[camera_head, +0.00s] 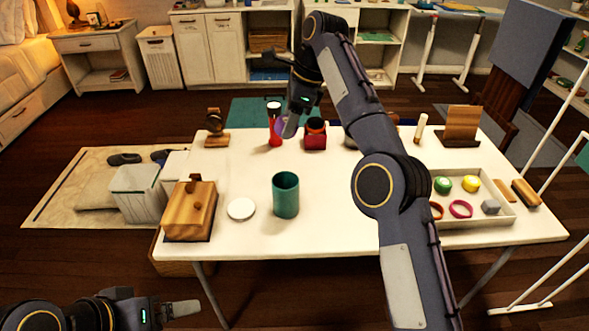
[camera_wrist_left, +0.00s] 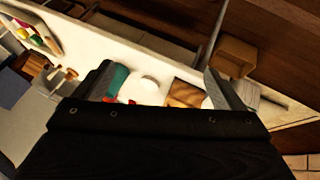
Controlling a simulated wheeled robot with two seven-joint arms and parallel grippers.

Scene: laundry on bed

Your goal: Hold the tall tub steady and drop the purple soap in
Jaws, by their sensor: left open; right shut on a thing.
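The tall tub, a teal cylinder (camera_head: 286,197), stands upright and open-topped near the front middle of the white table; it also shows in the left wrist view (camera_wrist_left: 118,80). My right gripper (camera_head: 288,126) is over the back part of the table, behind the tub, shut on the purple soap (camera_head: 279,126). The soap is mostly hidden by the fingers. My left gripper (camera_head: 182,308) is low at the front left, off the table and apart from the tub. In the left wrist view its fingers (camera_wrist_left: 160,88) are spread and empty.
A white disc (camera_head: 241,209) and a wooden box (camera_head: 190,212) are left of the tub. A red flashlight (camera_head: 275,132) and a red jar (camera_head: 315,138) stand near the right gripper. A tray (camera_head: 480,180) with small items is at right.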

